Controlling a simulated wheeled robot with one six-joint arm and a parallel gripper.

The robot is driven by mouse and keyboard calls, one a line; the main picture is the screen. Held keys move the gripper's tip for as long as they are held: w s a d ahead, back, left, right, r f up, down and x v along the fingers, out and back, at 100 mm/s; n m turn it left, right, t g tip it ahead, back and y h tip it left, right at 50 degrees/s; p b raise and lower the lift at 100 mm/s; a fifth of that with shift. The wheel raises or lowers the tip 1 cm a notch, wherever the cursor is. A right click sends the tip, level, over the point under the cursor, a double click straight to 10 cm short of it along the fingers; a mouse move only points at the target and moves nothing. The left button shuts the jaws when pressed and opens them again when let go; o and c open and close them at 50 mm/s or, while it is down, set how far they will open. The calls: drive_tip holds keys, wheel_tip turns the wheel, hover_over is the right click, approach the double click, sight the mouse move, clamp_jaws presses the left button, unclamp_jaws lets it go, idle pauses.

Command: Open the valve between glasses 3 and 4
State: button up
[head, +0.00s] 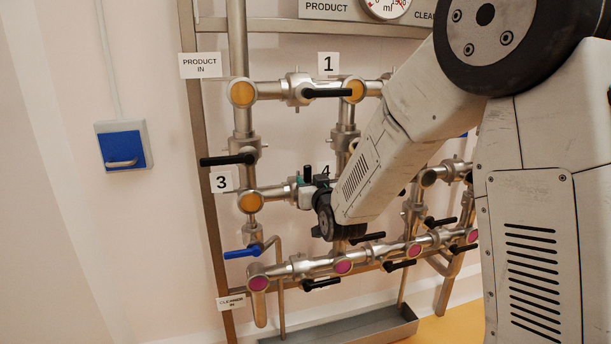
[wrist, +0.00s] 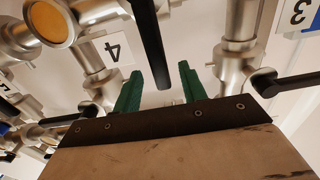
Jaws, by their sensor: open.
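The valve between glasses 3 and 4 (head: 304,195) sits on the horizontal pipe right of glass 3 (head: 251,202). My gripper hides part of it. Its black handle (wrist: 150,42) shows in the wrist view, crossing the pipe's direction. My gripper (head: 308,181) is at this valve. In the wrist view my gripper's green fingers (wrist: 160,74) are apart, with the handle's end between them and a gap on both sides. The orange glass 4 (wrist: 48,22) shows at the upper left, near its label (wrist: 113,47). In the head view my arm hides glass 4.
A black handle (head: 228,160) on the upright pipe above glass 3 is close by; it also shows right of my fingers in the wrist view (wrist: 288,86). A blue handle (head: 242,253) is below. Pink glasses line the lower pipe (head: 310,267). Free wall lies left.

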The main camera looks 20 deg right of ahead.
sight(308, 178)
drive_tip(key=w, duration=0.5)
drive_tip(key=shift+w, duration=0.2)
clamp_jaws()
